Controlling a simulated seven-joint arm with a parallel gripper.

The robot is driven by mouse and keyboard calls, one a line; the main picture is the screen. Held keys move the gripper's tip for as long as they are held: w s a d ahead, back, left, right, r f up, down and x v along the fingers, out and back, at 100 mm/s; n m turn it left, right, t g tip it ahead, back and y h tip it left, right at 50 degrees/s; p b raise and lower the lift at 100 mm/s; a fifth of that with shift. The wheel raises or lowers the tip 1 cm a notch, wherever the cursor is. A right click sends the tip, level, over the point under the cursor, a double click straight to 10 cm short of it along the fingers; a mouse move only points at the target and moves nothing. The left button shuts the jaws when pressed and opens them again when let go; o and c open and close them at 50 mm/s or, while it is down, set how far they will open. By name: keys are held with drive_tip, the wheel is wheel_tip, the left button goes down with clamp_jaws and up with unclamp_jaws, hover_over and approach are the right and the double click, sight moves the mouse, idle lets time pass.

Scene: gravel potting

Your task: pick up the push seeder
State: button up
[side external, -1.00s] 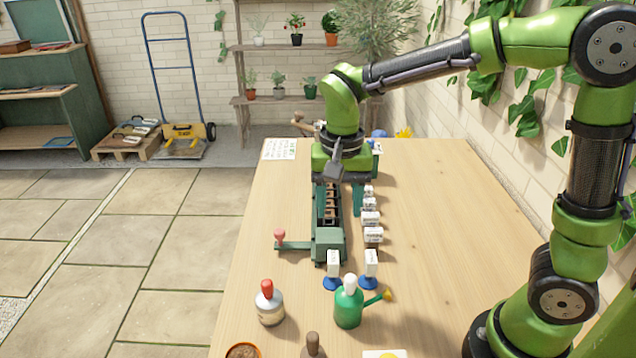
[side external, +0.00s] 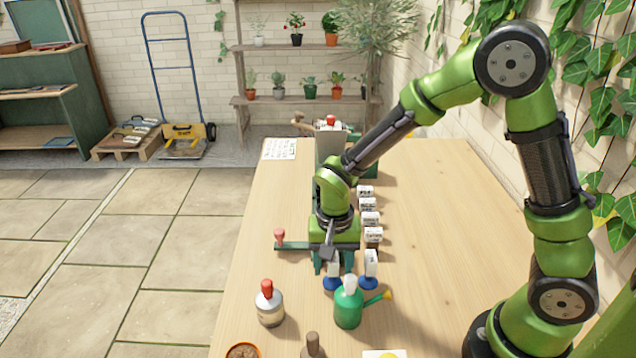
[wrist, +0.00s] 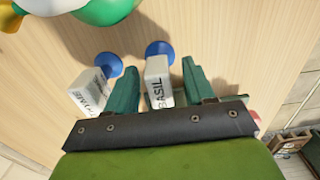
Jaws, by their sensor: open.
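My gripper (side external: 333,262) is low over the near part of the bench, with its teal fingers open. In the wrist view my gripper (wrist: 160,78) has a white block marked BASIL (wrist: 160,84) between its fingers, with a gap at each side. The block has a round blue end (wrist: 160,48); it also shows at the gripper in the side view (side external: 334,270). A similar blue-ended block marked THYME (wrist: 90,92) lies just outside one finger; it also shows in the side view (side external: 371,262). I cannot tell for certain which thing is the push seeder.
A green watering can (side external: 348,306) and a red-topped bottle (side external: 270,307) stand in front. A pink-knobbed lever (side external: 280,237) is to the left. Several white labelled blocks (side external: 370,218) line the right side of my arm. The bench's right side is clear.

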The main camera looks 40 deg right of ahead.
drive_tip(key=shift+f, duration=0.35)
drive_tip(key=shift+c, duration=0.4)
clamp_jaws()
drive_tip(key=shift+r, duration=0.1)
wheel_tip(320, 180, up, 10)
drive_tip(key=shift+f, duration=0.1)
